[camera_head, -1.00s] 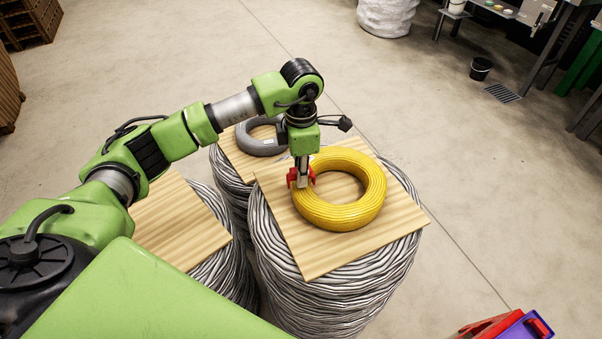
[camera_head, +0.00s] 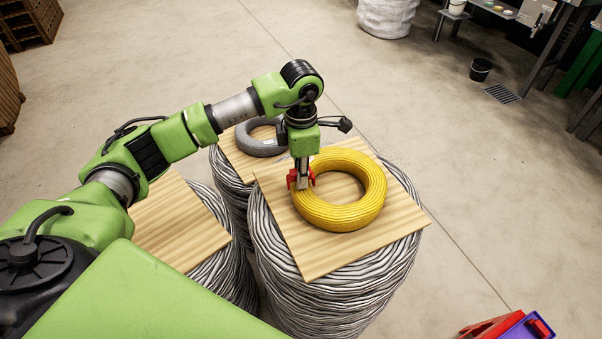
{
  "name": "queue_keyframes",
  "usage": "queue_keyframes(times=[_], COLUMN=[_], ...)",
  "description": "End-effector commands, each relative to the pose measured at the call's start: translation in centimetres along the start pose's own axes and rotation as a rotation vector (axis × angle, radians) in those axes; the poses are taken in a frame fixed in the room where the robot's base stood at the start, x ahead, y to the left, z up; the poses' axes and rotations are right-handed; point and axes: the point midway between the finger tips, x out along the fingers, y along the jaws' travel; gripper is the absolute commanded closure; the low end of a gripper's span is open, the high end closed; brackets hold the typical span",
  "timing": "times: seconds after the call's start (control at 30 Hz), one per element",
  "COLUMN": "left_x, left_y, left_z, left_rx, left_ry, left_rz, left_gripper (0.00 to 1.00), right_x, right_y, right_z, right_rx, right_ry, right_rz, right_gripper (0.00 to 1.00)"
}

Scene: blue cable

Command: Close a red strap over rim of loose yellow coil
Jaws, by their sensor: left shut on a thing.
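The yellow coil (camera_head: 358,209) lies flat on a square wooden board (camera_head: 320,262) on top of a stack of grey cable. My left gripper (camera_head: 302,184) points down at the coil's left rim. It is shut on the red strap (camera_head: 292,179), which sits at that rim with red showing on both sides of the fingers. Whether the strap's ends meet around the rim is hidden by the gripper. My right gripper is not in view.
A grey coil (camera_head: 258,140) lies on another board behind. A further board (camera_head: 178,225) tops a cable stack at left. A red and purple bin (camera_head: 515,328) stands at the bottom right. A black bucket (camera_head: 481,69) is at the far right.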

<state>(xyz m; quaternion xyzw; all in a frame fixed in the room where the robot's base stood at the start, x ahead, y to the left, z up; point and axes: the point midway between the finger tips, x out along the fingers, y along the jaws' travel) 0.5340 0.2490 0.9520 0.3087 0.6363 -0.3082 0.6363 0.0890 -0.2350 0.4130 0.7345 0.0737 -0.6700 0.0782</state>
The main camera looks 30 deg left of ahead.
Motion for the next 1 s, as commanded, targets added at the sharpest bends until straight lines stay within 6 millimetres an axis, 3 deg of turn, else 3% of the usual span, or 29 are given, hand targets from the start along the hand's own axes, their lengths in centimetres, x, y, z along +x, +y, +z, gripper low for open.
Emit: queue_keyframes(times=[0.87,0.9,1.0], left_x=[0.44,0.44,0.44], left_y=[0.01,0.01,0.01], left_z=[0.00,0.00,-0.01], left_rx=[0.000,0.000,0.000], left_ry=[0.000,0.000,0.000], left_rz=[0.000,0.000,0.000], left_gripper=[0.94,0.82,0.79], right_x=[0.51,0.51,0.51], right_y=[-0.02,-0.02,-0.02], right_z=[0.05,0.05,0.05], right_rx=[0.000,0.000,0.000], right_ry=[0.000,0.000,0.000], right_rz=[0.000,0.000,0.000], right_gripper=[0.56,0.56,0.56])
